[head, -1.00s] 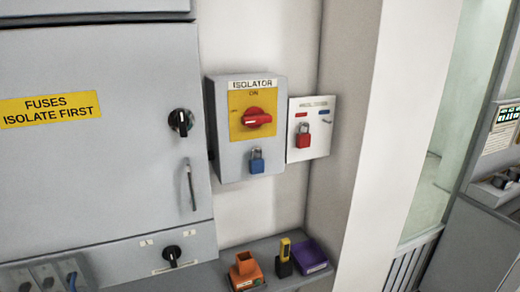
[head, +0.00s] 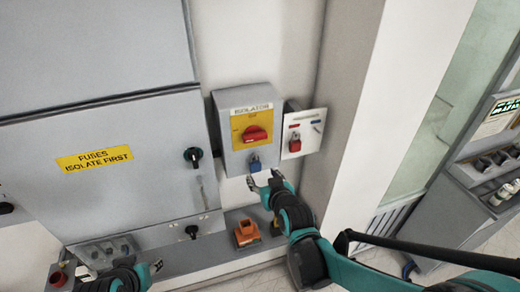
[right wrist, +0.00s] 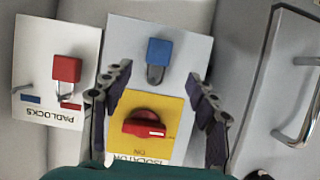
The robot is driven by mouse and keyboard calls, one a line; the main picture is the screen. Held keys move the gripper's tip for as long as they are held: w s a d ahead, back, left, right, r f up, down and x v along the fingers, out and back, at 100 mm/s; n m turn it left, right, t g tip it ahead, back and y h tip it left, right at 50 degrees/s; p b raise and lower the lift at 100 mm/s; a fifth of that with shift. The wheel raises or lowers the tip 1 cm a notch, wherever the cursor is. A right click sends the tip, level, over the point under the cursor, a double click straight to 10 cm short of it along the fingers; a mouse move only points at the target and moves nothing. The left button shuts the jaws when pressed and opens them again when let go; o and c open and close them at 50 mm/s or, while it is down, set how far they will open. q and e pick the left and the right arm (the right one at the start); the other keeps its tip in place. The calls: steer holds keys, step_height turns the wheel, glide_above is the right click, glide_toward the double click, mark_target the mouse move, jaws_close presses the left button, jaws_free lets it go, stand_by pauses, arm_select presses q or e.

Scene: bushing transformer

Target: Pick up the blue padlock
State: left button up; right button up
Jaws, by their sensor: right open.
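The blue padlock (head: 254,165) hangs by its shackle low on the front of the grey isolator box (head: 228,163). In the right wrist view, upside down, the blue padlock (right wrist: 159,52) shows body up and shackle down, in line with the gap between my fingers. My right gripper (head: 264,178) is open and empty, just below and in front of the padlock; it also shows in the right wrist view (right wrist: 160,77), one finger on each side. I see no contact with the padlock. My left gripper (head: 155,267) is small at the lower left; its opening is unclear.
A red padlock (head: 295,144) hangs on the white padlock board (head: 314,122) right of the box. The red isolator switch (head: 254,134) sits above the blue padlock. An orange holder (head: 246,233) stands on the shelf below. A grey cabinet (head: 90,190) fills the left.

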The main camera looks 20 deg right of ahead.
mark_target(256, 166)
steer(key=shift+r+x, duration=0.2)
steer(key=shift+x, duration=1.8)
steer(key=shift+r+x, duration=0.15)
steer(key=shift+x, duration=1.85)
steer(key=shift+d, duration=0.1)
steer(key=shift+c, duration=1.2)
steer(key=c, duration=1.1)
